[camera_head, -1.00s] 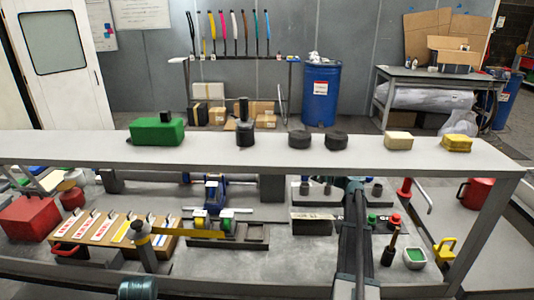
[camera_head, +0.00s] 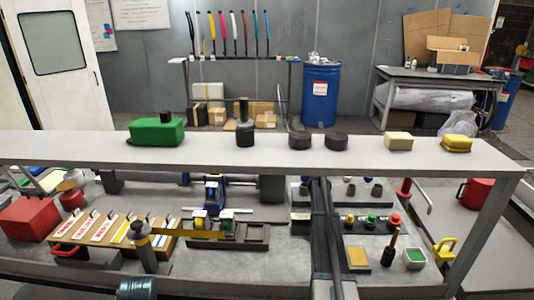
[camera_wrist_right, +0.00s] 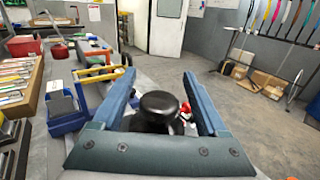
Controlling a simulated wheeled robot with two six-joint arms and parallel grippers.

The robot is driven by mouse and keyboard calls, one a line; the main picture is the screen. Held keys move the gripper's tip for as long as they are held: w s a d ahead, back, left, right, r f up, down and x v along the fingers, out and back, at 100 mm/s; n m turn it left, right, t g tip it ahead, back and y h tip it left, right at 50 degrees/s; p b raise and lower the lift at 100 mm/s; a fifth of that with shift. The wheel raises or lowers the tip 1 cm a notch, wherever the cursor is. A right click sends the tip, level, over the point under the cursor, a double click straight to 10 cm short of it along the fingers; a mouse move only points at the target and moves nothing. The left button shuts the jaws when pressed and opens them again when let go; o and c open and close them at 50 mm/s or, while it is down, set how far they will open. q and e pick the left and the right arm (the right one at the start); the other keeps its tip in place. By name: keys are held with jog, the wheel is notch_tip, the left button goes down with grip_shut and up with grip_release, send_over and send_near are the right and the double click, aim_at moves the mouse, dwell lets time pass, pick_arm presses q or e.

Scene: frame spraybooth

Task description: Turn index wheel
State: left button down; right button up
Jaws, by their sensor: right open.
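A black round knob (camera_wrist_right: 158,105) stands between the fingers of my right gripper (camera_wrist_right: 158,90) in the right wrist view. The fingers are blue, apart and on either side of the knob. I cannot tell whether they touch it. Its lower part is hidden by the gripper body, and I cannot tell whether it belongs to the index wheel. In the head view my right arm reaches under the shelf, and its fingertips are hidden there. My left gripper is not in view.
A grey shelf (camera_head: 270,155) spans above the bench. Right of my right arm are a row of coloured buttons (camera_head: 371,221), a yellow pad (camera_head: 358,257) and a green-topped cup (camera_head: 415,257). Left of it is a blue fixture (camera_head: 213,192). A red box (camera_head: 28,218) stands far left.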

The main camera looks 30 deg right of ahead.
jog(key=shift+w, duration=0.1)
grip_shut()
dwell(0.4)
jog(key=shift+a+n+g+y, duration=0.15)
jog(key=shift+n+g+y, duration=0.65)
jog(key=shift+y, duration=0.4)
jog(key=n+g+y, duration=0.2)
jog(key=y, duration=0.1)
jog(key=shift+a+n, duration=0.2)
jog(key=shift+n, duration=0.1)
jog(key=shift+s+a+n+g+y, duration=0.15)
jog(key=shift+s+n+g+y, duration=0.15)
jog(key=shift+n+g+y, duration=0.6)
jog(key=shift+s+a+n+g+y, duration=0.25)
jog(key=shift+n+g+y, duration=0.35)
jog(key=shift+g, duration=0.65)
jog(key=shift+s+a+n+g+y, duration=0.1)
jog(key=shift+s+n+g+y, duration=0.3)
jog(key=shift+n+g, duration=0.6)
